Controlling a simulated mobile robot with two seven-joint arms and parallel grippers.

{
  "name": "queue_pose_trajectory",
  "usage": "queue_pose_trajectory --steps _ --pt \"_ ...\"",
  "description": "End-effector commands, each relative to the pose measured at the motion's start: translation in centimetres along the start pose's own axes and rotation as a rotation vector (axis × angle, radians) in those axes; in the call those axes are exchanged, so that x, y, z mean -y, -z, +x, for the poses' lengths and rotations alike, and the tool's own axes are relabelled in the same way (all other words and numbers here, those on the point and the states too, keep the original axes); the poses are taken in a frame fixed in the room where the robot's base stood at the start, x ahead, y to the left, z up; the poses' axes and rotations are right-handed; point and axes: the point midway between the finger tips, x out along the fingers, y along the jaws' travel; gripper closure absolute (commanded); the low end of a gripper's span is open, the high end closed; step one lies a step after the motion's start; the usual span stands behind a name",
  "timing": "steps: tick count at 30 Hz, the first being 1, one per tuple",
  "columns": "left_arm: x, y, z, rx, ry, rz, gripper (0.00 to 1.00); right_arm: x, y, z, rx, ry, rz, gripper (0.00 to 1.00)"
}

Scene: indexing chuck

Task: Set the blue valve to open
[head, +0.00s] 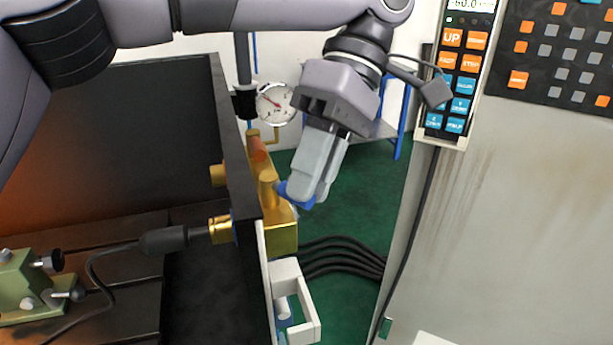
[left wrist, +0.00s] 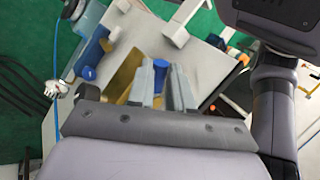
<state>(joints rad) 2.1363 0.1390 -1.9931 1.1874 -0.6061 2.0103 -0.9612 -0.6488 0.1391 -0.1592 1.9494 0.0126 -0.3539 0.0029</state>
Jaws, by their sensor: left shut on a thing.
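The blue valve handle (head: 296,193) shows as a small blue piece at the fingertips of my left gripper (head: 312,192) in the head view. It sits beside a brass valve body (head: 283,238) on the right side of a dark panel. My left gripper reaches down from above and is shut on the blue handle. In the left wrist view the fingers (left wrist: 166,82) have a bit of blue between them, with brass to their left. The fingers hide most of the handle, so its exact angle cannot be told. My right gripper is not in view.
A dark upright panel (head: 243,170) stands just left of the valve. A white bracket (head: 291,285) is below it and a round gauge (head: 276,104) behind. A button pendant (head: 458,75) hangs on the grey cabinet at right. Black hoses (head: 345,252) cross the green floor.

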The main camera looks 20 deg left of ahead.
Motion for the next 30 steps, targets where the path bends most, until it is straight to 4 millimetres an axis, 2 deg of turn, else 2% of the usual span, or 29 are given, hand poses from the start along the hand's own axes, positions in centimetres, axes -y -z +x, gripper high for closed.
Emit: queue_pose_trajectory --steps 21,30 --pt "-2.4 2.2 -1.6 0.377 0.000 -0.555 1.00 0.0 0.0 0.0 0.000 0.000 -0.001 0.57" --pt "-2.8 3.0 -1.9 0.485 -0.001 -0.720 1.00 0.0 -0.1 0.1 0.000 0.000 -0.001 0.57"
